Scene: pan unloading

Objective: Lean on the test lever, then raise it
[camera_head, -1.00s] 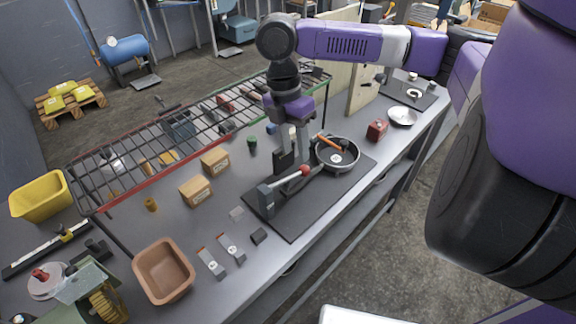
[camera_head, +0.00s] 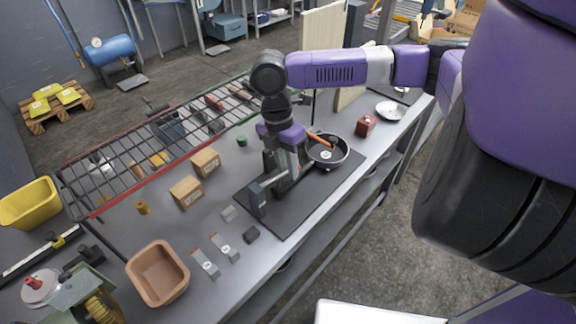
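The test lever (camera_head: 258,203) has a dark grey post near the left end of a black mat (camera_head: 284,218). Its arm slants up to the right toward my gripper. Its red knob is hidden, apparently behind my gripper. My gripper (camera_head: 288,180) points down at the arm's far end, close to or touching it; I cannot tell which. Its fingers are too small and covered to show whether they are open. A dark round pan (camera_head: 338,158) with an orange-brown handle (camera_head: 319,138) sits at the mat's right end, just right of my gripper.
A wire rack (camera_head: 150,150) with a red front rail stands over the back of the bench. Two cardboard boxes (camera_head: 186,193), a terracotta bin (camera_head: 157,273) and small grey blocks lie left of the mat. A red box (camera_head: 366,125) and a metal bowl (camera_head: 391,110) stand right.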

